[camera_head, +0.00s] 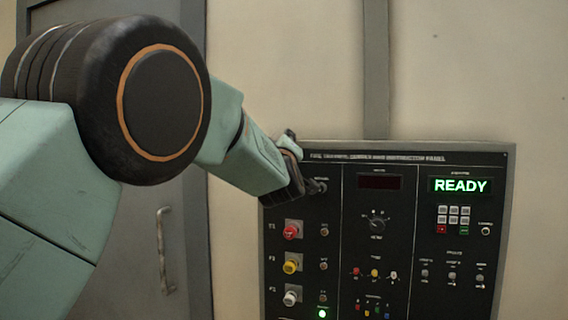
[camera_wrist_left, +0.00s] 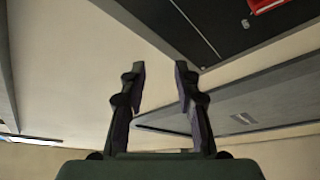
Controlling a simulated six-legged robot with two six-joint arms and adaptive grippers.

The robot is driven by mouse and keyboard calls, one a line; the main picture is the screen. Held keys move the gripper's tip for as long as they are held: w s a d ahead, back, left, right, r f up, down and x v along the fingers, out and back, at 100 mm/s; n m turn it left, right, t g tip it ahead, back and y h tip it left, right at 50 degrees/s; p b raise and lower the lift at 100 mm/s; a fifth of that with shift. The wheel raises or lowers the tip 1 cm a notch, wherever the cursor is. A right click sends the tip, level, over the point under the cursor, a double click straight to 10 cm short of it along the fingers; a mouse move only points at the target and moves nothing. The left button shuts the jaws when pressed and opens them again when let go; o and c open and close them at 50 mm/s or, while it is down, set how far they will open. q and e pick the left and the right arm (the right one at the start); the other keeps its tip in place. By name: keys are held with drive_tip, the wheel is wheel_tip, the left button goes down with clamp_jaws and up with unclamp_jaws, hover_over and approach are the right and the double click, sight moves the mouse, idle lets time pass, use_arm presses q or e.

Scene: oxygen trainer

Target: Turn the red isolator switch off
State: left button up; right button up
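The dark control panel (camera_head: 330,250) fills the lower right of the head view. My left arm comes in from the left, and its gripper (camera_head: 308,188) is at the panel's upper left corner, covering part of it. In the left wrist view the gripper (camera_wrist_left: 160,72) is open, with nothing between its fingers. A red part (camera_wrist_left: 266,4) on a dark surface shows at the top right there, cut off by the frame and apart from the fingers. I cannot tell whether it is the isolator switch. My right gripper is not in view.
Below the gripper, red (camera_head: 291,231), yellow (camera_head: 290,266) and white (camera_head: 291,298) knobs run down the panel's left column. A dial (camera_head: 377,224) is in the middle; a green READY display (camera_head: 460,186) and keypad are at right. A grey door with a handle (camera_head: 164,250) stands left.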

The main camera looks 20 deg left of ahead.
use_arm(q)
drive_tip(key=s+f+m+g+h+p, duration=0.2)
drive_tip(key=s+f+m+h+p, duration=0.5)
drive_tip(key=m, duration=0.7)
drive_tip(key=w+f+y, duration=0.1)
drive_tip(key=w+f, duration=0.1)
drive_tip(key=w, duration=0.5)
drive_tip(key=shift+m, duration=0.4)
drive_tip(key=shift+a, duration=0.1)
drive_tip(key=shift+c, duration=0.4)
drive_tip(key=shift+w+f, duration=0.1)
drive_tip(key=c, duration=0.5)
clamp_jaws()
